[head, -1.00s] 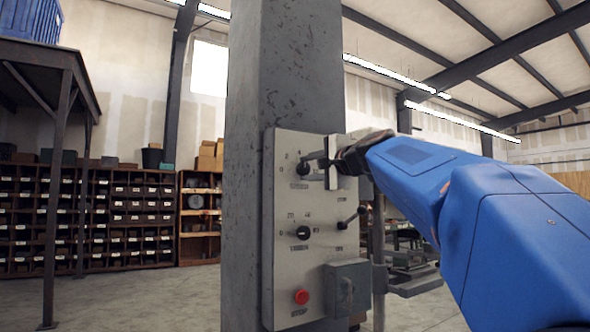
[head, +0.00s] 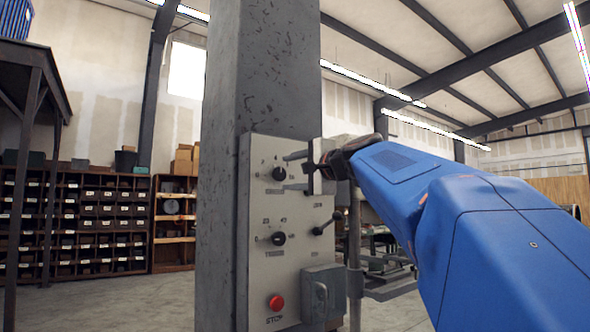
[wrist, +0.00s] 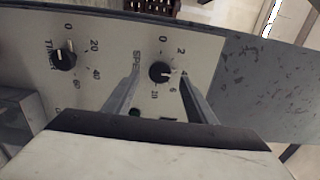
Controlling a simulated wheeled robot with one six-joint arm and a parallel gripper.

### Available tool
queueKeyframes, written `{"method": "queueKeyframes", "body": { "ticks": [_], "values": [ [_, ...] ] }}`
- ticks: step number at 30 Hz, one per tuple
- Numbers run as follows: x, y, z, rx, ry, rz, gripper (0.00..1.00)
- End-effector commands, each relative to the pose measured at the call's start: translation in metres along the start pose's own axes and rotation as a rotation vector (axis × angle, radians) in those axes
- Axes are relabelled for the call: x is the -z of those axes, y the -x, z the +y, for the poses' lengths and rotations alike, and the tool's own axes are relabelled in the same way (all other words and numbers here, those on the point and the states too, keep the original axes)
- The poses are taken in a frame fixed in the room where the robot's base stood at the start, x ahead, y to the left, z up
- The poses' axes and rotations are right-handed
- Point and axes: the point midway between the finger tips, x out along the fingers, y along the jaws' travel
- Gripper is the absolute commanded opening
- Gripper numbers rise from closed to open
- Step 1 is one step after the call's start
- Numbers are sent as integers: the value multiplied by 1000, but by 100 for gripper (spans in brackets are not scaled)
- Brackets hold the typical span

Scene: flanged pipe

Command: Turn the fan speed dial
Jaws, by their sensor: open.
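The fan speed dial is a round black knob (head: 278,173) with a white pointer, high on the grey control panel (head: 262,207). In the wrist view the speed dial (wrist: 160,72) has a scale from 0 to 10 around it, and its white pointer is toward the 4. My gripper (head: 296,171) is in front of the panel at the height of this dial. It is open, and in the wrist view its two fingers (wrist: 160,80) stand on either side of the dial with visible gaps. I cannot tell how far the fingertips are from the panel face.
Below is a timer dial (head: 278,238), also seen in the wrist view (wrist: 64,58). A lever (head: 326,223), a red stop button (head: 275,302) and a grey box (head: 322,292) share the panel. The panel is on a grey column (head: 262,70). Shelves stand behind at left.

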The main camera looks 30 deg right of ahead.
Motion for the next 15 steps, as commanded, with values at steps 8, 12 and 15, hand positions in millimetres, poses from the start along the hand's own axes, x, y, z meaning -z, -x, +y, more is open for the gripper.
{"method": "queueKeyframes", "body": {
  "ticks": [8, 12, 15],
  "values": [
    [2, 39, 0, 0, 1, 4, 51],
    [1, 55, 0, 0, 0, 4, 51],
    [2, 66, 1, -1, 0, 4, 51]
  ]
}}
